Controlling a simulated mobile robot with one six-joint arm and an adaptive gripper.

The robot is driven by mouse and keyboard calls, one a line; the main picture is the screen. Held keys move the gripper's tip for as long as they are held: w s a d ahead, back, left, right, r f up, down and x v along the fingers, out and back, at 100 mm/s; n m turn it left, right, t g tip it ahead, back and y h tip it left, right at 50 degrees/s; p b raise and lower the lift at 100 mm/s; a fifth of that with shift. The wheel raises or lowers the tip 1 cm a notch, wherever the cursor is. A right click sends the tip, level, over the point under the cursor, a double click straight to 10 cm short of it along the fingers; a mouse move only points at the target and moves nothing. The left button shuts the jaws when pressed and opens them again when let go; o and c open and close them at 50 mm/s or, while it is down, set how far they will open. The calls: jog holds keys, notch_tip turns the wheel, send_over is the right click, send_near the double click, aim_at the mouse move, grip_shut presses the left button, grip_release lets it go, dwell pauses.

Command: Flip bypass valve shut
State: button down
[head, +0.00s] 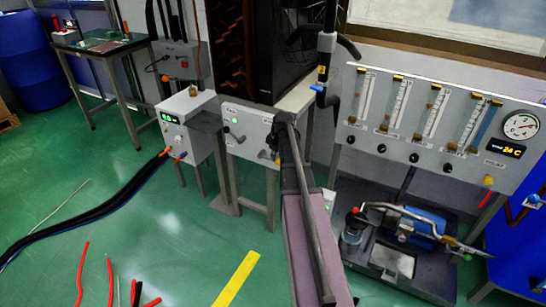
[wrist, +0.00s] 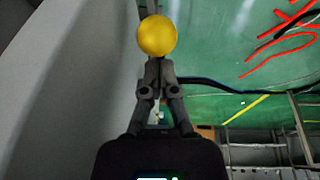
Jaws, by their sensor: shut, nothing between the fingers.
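In the wrist view a round yellow knob (wrist: 157,35) shows just beyond the tips of my gripper (wrist: 157,64). The fingers are together with nothing between them. I cannot tell whether they touch the knob. In the head view my arm reaches to the right side of a grey control box (head: 238,120), and a small yellow part (head: 265,155) shows low on its front, beside my arm. My arm hides the box's right part and the gripper's tips. I cannot read a bypass label, and the valve's position cannot be told.
A second grey box (head: 187,112) with a green display stands to the left, with black hoses running from it. A flow-meter panel (head: 425,120) stands right, above a pump (head: 405,222). Green floor (head: 185,225) lies open in front, with red hose pieces on it.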

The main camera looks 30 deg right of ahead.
jog(key=shift+s+f, duration=0.15)
jog(key=shift+s, duration=0.2)
jog(key=shift+p, duration=0.3)
jog(key=p+v, duration=1.3)
jog(key=v, duration=0.1)
jog(key=shift+w+a, duration=0.15)
jog(key=shift+w, duration=0.25)
jog(key=shift+a, duration=0.1)
dwell(0.7)
jog(key=s+a+m+g, duration=0.15)
jog(key=s+a, duration=0.35)
jog(key=a, duration=0.6)
jog(key=s+a+m+g, duration=0.15)
jog(key=s+a, duration=0.25)
jog(key=a, duration=0.6)
jog(key=s+a+m, duration=0.3)
jog(key=s+a, duration=0.2)
jog(key=a, duration=0.6)
notch_tip(320, 180, up, 16)
jog(key=p, duration=1.6)
jog(key=shift+h+p, duration=0.3)
jog(key=shift+p, duration=0.05)
